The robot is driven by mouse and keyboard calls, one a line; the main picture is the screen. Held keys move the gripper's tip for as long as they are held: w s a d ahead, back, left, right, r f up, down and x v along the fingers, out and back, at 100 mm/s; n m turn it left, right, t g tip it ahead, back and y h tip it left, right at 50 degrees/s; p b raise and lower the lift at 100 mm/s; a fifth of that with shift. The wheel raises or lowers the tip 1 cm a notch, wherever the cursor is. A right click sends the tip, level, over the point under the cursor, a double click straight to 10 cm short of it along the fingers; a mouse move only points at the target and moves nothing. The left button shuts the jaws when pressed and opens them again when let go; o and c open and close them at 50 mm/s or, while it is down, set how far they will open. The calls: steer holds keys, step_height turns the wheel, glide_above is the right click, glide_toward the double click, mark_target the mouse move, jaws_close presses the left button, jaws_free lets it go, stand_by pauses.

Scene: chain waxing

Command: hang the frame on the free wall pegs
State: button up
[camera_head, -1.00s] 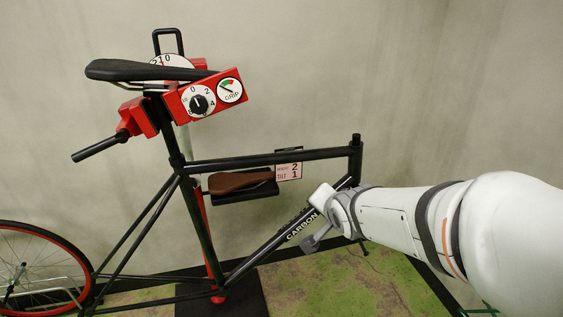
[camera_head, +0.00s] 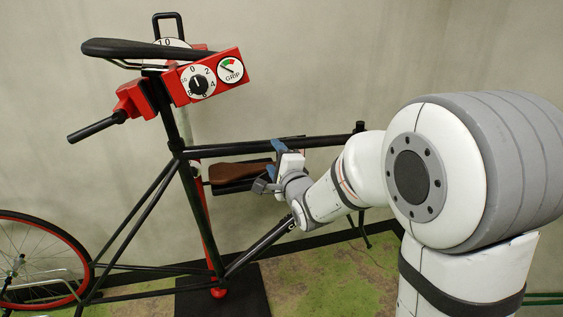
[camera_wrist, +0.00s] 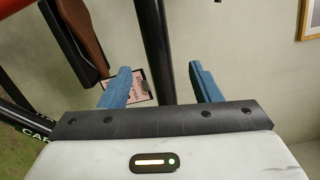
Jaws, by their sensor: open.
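The black bicycle frame (camera_head: 230,148) hangs in the red clamp (camera_head: 131,100) of a repair stand, with its saddle (camera_head: 130,48) on top. My gripper (camera_head: 278,147) is at the right half of the top tube, its blue fingers open. In the wrist view, a black tube (camera_wrist: 157,45) of the frame runs between the two open fingers, with gaps on both sides. I cannot tell whether a finger touches it. No wall pegs show in either view.
A brown saddle-shaped piece (camera_head: 238,172) sits on a dark tray behind the frame. A red-rimmed wheel (camera_head: 35,262) stands at left. The stand's red post (camera_head: 205,230) rises from a black base (camera_head: 245,292). A picture (camera_wrist: 310,18) hangs on the wall.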

mark_target(267, 145)
steer(key=shift+x, duration=3.8)
steer(key=shift+r, duration=0.1)
jaws_close()
steer(key=shift+r, duration=0.1)
steer(key=shift+w+r, duration=0.1)
steer(key=shift+r, duration=0.2)
steer(key=shift+s+d+r+h, duration=0.3)
steer(key=shift+d+r, duration=0.2)
steer(key=shift+r, duration=0.05)
steer(key=shift+d+r+t, duration=0.25)
steer(key=shift+r+t, duration=0.05)
